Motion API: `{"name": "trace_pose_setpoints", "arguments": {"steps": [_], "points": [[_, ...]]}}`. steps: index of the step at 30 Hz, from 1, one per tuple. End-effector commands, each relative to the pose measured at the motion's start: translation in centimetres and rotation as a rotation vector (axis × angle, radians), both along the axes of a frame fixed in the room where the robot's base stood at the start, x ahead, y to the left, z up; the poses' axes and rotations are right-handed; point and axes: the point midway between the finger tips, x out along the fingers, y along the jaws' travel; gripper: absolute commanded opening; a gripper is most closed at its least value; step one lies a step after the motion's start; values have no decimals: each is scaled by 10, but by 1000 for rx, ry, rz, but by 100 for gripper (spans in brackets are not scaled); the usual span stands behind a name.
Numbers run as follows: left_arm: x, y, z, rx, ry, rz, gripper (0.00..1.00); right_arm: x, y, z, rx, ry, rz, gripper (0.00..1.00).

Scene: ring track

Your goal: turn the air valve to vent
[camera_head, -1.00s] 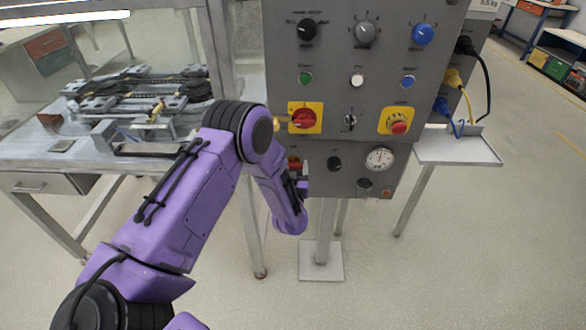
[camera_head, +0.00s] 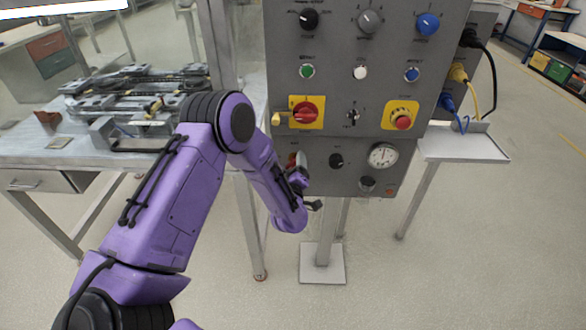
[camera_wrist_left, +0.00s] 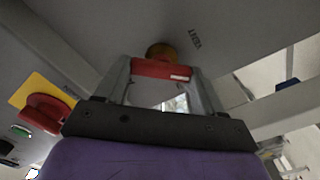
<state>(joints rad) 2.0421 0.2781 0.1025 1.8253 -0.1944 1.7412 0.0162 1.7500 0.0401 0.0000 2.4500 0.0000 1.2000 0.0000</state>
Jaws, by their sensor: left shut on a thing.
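The air valve shows a red handle (camera_wrist_left: 165,69) and a round brass-coloured body (camera_wrist_left: 160,50) in the left wrist view. My left gripper (camera_wrist_left: 164,72) is shut on the red handle, with one finger at each end of it. Dark lettering on the grey panel, hard to read at this angle, lies just right of the brass body. In the head view a bit of the red valve (camera_head: 292,159) shows at the panel's lower left, and my left gripper (camera_head: 297,169) is there, mostly hidden by my purple wrist. My right gripper is not in view.
The grey panel (camera_head: 340,125) carries knobs, buttons, a gauge (camera_head: 383,155) and a red rotary switch (camera_head: 307,112) above the valve. A metal workbench (camera_head: 60,160) stands left. A small shelf (camera_head: 465,147) with plugged cables is at the right. The floor in front is clear.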

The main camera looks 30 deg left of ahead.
Motion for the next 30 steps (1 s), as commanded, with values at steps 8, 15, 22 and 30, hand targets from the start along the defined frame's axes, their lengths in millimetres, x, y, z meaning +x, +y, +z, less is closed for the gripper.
{"name": "trace_pose_setpoints", "arguments": {"steps": [8,15,22,30], "points": [[-1,1,-4,-225,-137,1,38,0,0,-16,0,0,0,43],[-1,1,-5,-405,-247,1,38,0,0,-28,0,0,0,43],[-1,1,-6,-536,-327,0,38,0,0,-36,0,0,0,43],[-1,1,-5,-624,-381,0,38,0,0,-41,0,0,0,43]]}}
